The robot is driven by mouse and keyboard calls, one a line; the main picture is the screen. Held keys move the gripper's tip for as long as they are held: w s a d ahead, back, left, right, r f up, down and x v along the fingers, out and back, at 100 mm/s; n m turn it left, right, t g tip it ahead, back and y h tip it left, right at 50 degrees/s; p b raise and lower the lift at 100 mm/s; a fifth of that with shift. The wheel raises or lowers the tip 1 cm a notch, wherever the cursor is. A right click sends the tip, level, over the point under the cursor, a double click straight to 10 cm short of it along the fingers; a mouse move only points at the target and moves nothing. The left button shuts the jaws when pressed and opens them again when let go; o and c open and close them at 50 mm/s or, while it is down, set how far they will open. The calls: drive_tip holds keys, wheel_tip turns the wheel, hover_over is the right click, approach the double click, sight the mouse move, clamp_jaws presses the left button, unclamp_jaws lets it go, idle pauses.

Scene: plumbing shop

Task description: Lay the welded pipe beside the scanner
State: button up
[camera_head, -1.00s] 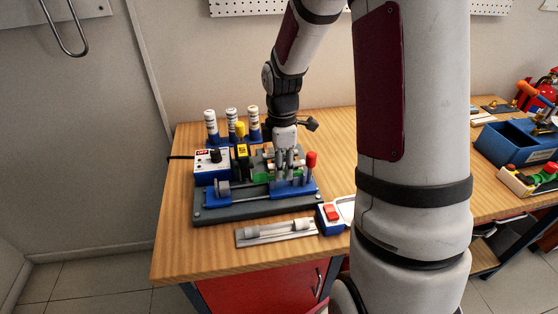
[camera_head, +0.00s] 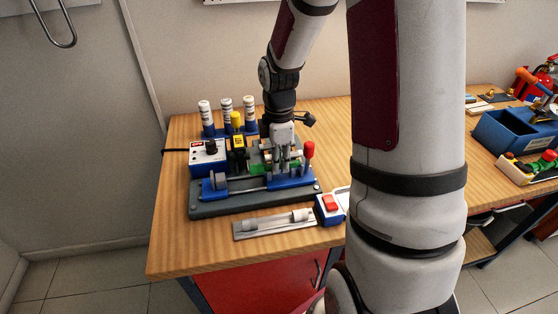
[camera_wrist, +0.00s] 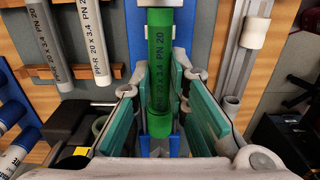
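A green part also shows in the head view (camera_head: 262,168). My gripper (camera_head: 283,165) points straight down over the fixture. In the wrist view its green-padded fingers (camera_wrist: 160,110) stand on both sides of the pipe, with gaps between pads and pipe. A blue and white box with a red top (camera_head: 331,205) stands right of the fixture; I cannot tell surely whether it is the scanner.
The blue and grey fixture base (camera_head: 210,208) surrounds the pipe. A red knob (camera_head: 309,150) stands close right of my gripper. A grey tray (camera_head: 245,233) with a pale pipe lies in front. Three white cylinders (camera_head: 227,108) stand behind. A blue bin (camera_head: 497,137) is far right.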

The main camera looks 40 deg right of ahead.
drive_tip(key=shift+r+p, duration=2.5)
drive_tip(key=shift+r, duration=1.25)
drive_tip(key=shift+r, duration=0.2)
wheel_tip(320, 180, up, 14)
drive_tip(key=p, duration=0.4)
drive_tip(key=w+a+f+m+b, duration=0.2)
drive_tip(key=w+a+f+m, duration=0.2)
drive_tip(key=a+f+m, duration=0.2)
drive_tip(key=w+a+f+m+b, duration=0.2)
drive_tip(key=w+a+f+m, duration=0.1)
drive_tip(key=a+f+m, duration=0.4)
wheel_tip(320, 180, down, 3)
drive_tip(key=shift+w, duration=0.4)
drive_tip(key=shift+a, duration=0.15)
